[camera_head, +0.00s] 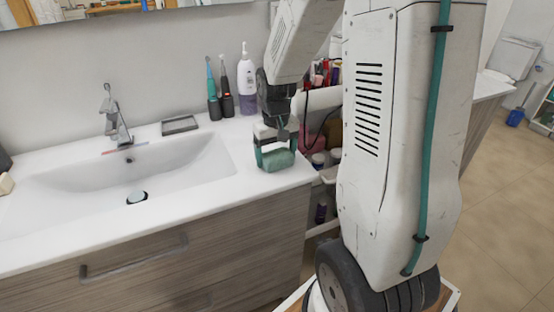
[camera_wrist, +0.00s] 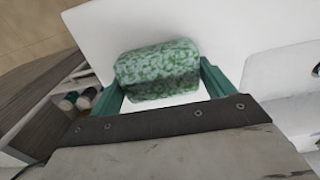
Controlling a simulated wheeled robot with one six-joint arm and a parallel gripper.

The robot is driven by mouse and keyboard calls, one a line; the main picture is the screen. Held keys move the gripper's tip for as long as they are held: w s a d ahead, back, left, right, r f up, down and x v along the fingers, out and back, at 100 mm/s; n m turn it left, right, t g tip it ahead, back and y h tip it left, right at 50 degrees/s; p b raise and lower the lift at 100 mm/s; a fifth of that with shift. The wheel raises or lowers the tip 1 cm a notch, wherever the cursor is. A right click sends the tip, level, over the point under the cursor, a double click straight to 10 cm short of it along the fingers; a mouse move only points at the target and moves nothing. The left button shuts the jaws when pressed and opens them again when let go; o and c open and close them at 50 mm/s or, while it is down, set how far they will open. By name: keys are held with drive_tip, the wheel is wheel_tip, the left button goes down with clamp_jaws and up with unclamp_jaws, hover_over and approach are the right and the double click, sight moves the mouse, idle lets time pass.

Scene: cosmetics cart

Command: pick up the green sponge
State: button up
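The green sponge (camera_wrist: 158,65) is a mottled green and white block in the wrist view. It lies between the tips of my gripper's two teal fingers, its long side spanning the gap. In the head view, the sponge (camera_head: 277,160) is at the right end of the white counter, below my gripper (camera_head: 275,153), which points down with a finger at either side. The fingers are spread about as wide as the sponge. I cannot tell whether both press on it, or whether it rests on the counter.
The counter's right edge drops to lower shelves with jars (camera_head: 318,160). A soap bottle (camera_head: 247,80) and two electric toothbrushes (camera_head: 226,95) stand behind the gripper. The sink basin (camera_head: 120,180) lies to the left, with a grey soap dish (camera_head: 180,125) behind it.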

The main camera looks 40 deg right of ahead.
sight(276, 152)
drive_tip(key=c, duration=0.5)
drive_tip(key=shift+c, duration=0.2)
wheel_tip(276, 152, up, 10)
